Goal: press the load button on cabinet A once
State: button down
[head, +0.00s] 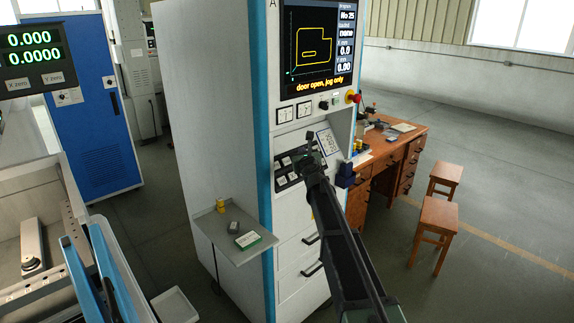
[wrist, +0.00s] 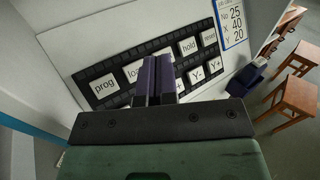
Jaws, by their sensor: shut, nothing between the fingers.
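Cabinet A (head: 230,90) is a tall white cabinet with blue edging and an "A" at its top. Its screen (head: 318,45) reads "door open, jog only", with loaded "none". Its button panel (head: 284,184) is partly hidden by my gripper (head: 311,142). In the wrist view the load button (wrist: 131,73) is a white key right of the prog button (wrist: 103,86); the fingers hide its right end. My gripper (wrist: 156,78) is shut and empty, its purple-dark fingertips over the middle of the panel. I cannot tell whether they touch it.
A card (wrist: 232,20) reading 25, 40, 20 is right of the buttons. A red stop knob (head: 353,97) sits below the screen's right side. A shelf (head: 215,240) with small items juts out left. A wooden desk (head: 412,140) and stools (head: 438,213) stand right.

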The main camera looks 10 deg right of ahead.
jog(key=w+a+f+b, duration=0.1)
jog(key=w+f, duration=0.1)
jog(key=w+a+f+b, duration=0.2)
jog(key=shift+w, duration=0.2)
jog(key=shift+a, duration=0.1)
dwell(1.9)
jog(key=shift+w+a+f+b, duration=0.15)
jog(key=shift+w+f+b, duration=0.05)
jog(key=shift+w+b, duration=0.15)
jog(key=shift+w+a+f, duration=0.2)
jog(key=shift+f, duration=0.05)
dwell(0.6)
jog(key=shift+s+r, duration=0.1)
jog(key=shift+r, duration=0.05)
jog(key=shift+s+d+r, duration=0.35)
jog(key=shift+s+d, duration=0.05)
jog(key=shift+s, duration=0.05)
jog(key=s+d+r+p, duration=0.2)
jog(key=s+r+p, duration=0.1)
jog(key=shift+s+d, duration=0.15)
dwell(0.6)
